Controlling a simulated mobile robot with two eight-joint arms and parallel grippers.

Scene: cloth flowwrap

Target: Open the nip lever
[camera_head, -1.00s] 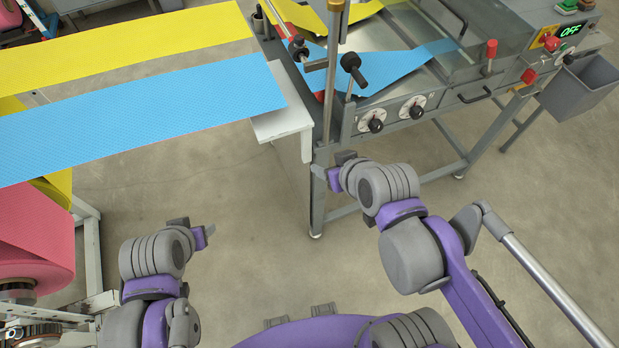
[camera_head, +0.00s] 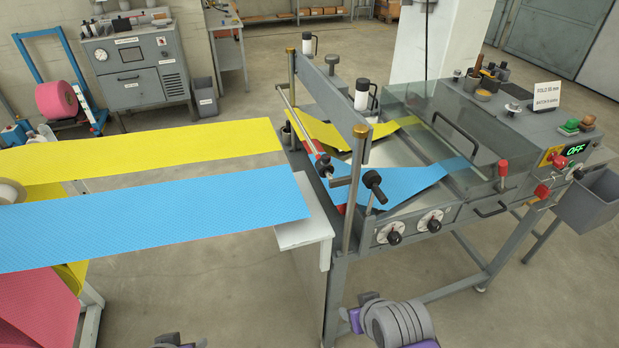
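The grey wrapping machine (camera_head: 470,215) stands right of centre. A crank-like lever (camera_head: 345,181) with a black knob (camera_head: 374,181) sits at its infeed end, beside the near brass-topped post. A red-handled upright lever (camera_head: 503,172) stands farther right on the near side, by the clear cover. I cannot tell for sure which of them is the nip lever. My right gripper (camera_head: 354,314) is at the bottom, in front of and below the machine, apart from both levers. My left gripper (camera_head: 182,343) barely shows at the bottom edge, far from them. The fingers of both are too small or cut off to judge.
A white ledge (camera_head: 304,233) juts out at the infeed. Two dial knobs (camera_head: 430,222) are on the front. A grey bin (camera_head: 590,205) hangs at the right.

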